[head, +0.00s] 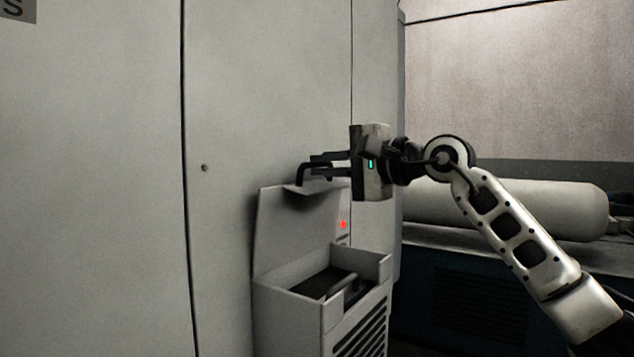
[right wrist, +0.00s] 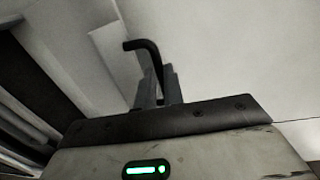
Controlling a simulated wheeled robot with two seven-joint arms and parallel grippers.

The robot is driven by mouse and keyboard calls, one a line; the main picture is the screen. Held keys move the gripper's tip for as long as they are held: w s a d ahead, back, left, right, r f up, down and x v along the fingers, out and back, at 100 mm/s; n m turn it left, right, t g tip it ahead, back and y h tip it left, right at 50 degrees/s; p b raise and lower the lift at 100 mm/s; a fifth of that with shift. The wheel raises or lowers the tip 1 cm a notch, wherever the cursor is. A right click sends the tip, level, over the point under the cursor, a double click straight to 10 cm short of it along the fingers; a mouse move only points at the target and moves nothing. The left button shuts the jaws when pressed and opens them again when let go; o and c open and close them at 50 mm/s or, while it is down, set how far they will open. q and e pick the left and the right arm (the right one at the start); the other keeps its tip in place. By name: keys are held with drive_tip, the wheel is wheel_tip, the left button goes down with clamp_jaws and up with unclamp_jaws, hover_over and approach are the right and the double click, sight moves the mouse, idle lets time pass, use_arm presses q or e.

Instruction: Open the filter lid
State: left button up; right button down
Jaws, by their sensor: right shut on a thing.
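The filter lid (head: 285,228) is a light grey panel. It stands raised and nearly upright at the back of the grey filter housing (head: 288,315), so the housing's top is uncovered. A dark insert (head: 322,284) and a lighter bar show inside. A black bent handle (head: 301,174) is at the lid's top edge, and it also shows in the right wrist view (right wrist: 143,46). My right gripper (head: 322,164) is shut on this handle, coming from the right. In the right wrist view its fingers (right wrist: 160,88) partly hide the handle. My left gripper is not in view.
A tall grey cabinet wall (head: 120,180) stands behind and left of the housing. A red light (head: 343,224) glows beside the lid. A large pale cylinder (head: 520,208) lies at the right behind my right arm. The housing's front has louvres (head: 362,335).

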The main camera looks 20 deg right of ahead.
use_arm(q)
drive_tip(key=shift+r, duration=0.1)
use_arm(e)
drive_tip(key=shift+s+d, duration=0.1)
drive_tip(key=c, duration=1.8)
unclamp_jaws()
drive_tip(key=shift+s+d, duration=0.35)
drive_tip(key=shift+s, duration=0.05)
use_arm(q)
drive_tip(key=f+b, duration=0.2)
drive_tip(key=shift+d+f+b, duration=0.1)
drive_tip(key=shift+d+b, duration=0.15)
drive_tip(key=shift+b, duration=0.1)
use_arm(e)
drive_tip(key=f+v, duration=0.1)
drive_tip(key=v, duration=1.4)
drive_tip(key=shift+r, duration=0.4)
